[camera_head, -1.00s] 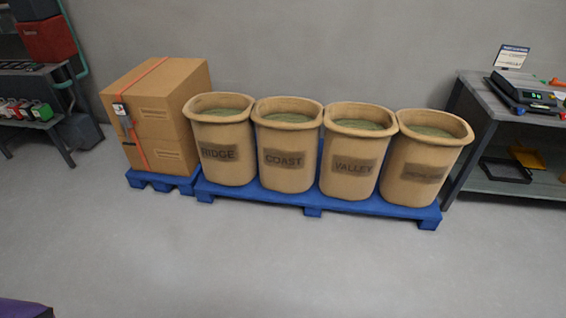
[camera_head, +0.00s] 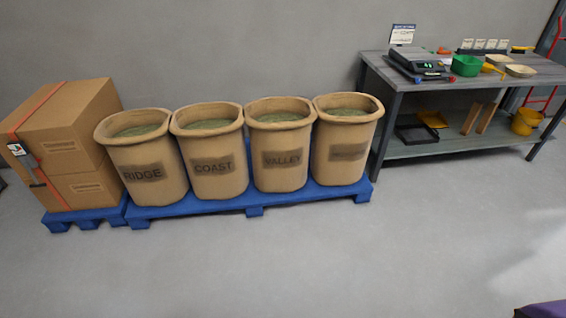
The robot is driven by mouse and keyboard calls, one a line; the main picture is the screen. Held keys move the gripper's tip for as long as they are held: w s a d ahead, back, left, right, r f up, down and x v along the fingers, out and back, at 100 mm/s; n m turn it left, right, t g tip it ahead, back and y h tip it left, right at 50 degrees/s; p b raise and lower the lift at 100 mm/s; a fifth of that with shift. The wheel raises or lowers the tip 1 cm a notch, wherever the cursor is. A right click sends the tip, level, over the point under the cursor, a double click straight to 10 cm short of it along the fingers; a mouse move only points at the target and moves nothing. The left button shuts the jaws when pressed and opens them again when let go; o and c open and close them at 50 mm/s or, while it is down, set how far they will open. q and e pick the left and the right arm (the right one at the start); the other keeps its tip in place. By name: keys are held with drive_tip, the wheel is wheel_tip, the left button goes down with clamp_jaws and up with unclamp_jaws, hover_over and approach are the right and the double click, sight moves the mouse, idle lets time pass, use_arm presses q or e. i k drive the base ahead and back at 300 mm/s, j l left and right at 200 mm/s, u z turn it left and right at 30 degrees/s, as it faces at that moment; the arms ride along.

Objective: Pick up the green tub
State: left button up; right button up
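The green tub (camera_head: 466,66) stands on the top of the grey workbench (camera_head: 440,82) at the right. The tub is some way off across the floor.
Several tan sacks (camera_head: 217,165) stand on a blue pallet (camera_head: 255,211) left of the bench. Stacked cartons (camera_head: 75,145) stand further left. The bench's lower shelf (camera_head: 450,137) holds trays and a yellow bucket (camera_head: 526,121).

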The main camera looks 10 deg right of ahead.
sight(465, 66)
drive_tip(key=z, duration=1.45)
drive_tip(key=i+z, duration=0.25)
drive_tip(key=i, duration=2.8)
drive_tip(key=i+u, duration=0.1)
drive_tip(key=i, duration=0.45)
drive_tip(key=i+l+u, duration=0.1)
drive_tip(key=i, duration=0.4)
drive_tip(key=i+l+u, duration=0.1)
drive_tip(key=i+l, duration=0.15)
drive_tip(key=i, duration=0.25)
